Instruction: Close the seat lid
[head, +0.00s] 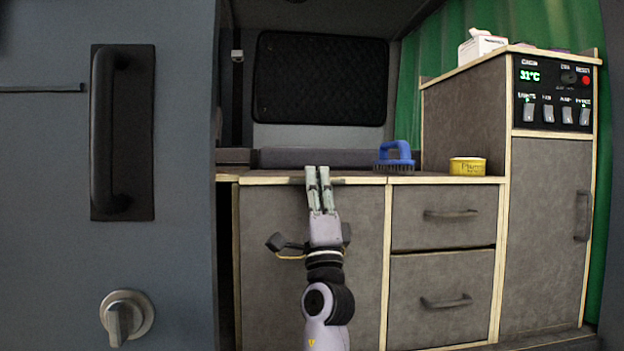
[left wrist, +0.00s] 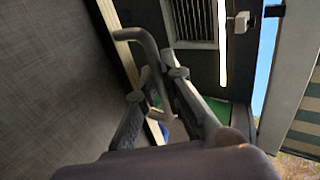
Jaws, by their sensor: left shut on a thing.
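The seat lid (head: 355,180) shows in the head view as a thin, light-edged strip along the top of the grey box front on the left. It looks about flat, but I cannot tell whether it rests fully down. My left gripper (head: 318,172) is in front of it, with its fingertips at the lid's edge. In the left wrist view, a bent grey bar handle (left wrist: 150,50) passes between the fingers of my left gripper (left wrist: 160,80), which is shut on it. In the head view the fingers hide the handle. My right gripper is in neither view.
A blue brush (head: 396,154) and a yellow tin (head: 467,166) stand on the counter to the right, above two drawers (head: 443,215). A tall cabinet (head: 543,220) with a switch panel stands at far right. A grey door (head: 45,200) fills the left side.

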